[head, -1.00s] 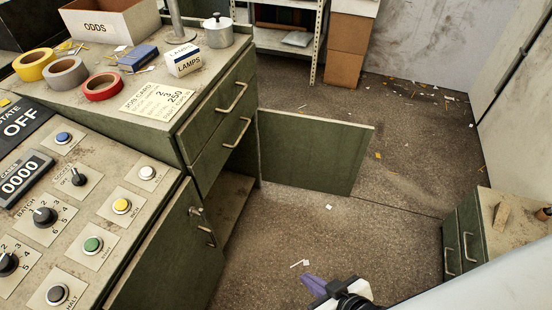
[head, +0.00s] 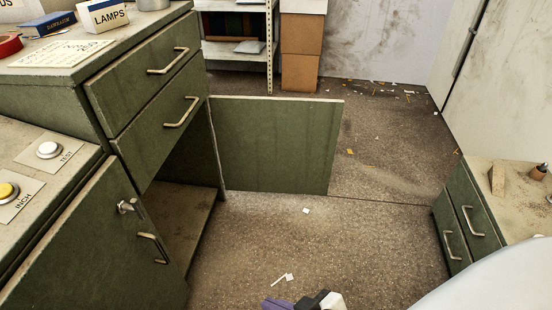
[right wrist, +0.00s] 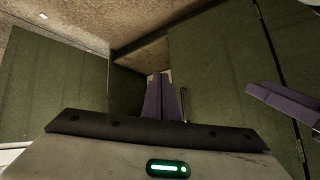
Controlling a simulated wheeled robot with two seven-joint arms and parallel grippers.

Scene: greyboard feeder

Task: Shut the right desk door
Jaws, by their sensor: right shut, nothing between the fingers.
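The right desk door (head: 272,145) is a flat green panel. It stands wide open, swung out over the floor from the right side of the desk's open bay. It seems to be the green panel at left in the right wrist view (right wrist: 50,85). My right gripper (head: 280,304) has purple fingers and is at the bottom edge of the head view, apart from the door and nearer to me. Its fingers (right wrist: 160,95) are shut and empty in the right wrist view. A purple finger-like part, probably my left gripper (right wrist: 272,102), shows at right there; its jaw state is unclear.
The left door (head: 95,245) with a lock and handle is left of the bay. Two drawers (head: 150,95) are above the bay. A low cabinet (head: 468,215) stands at right. A shelf (head: 238,52) and cardboard boxes (head: 301,55) are behind. Floor before the door is mostly clear.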

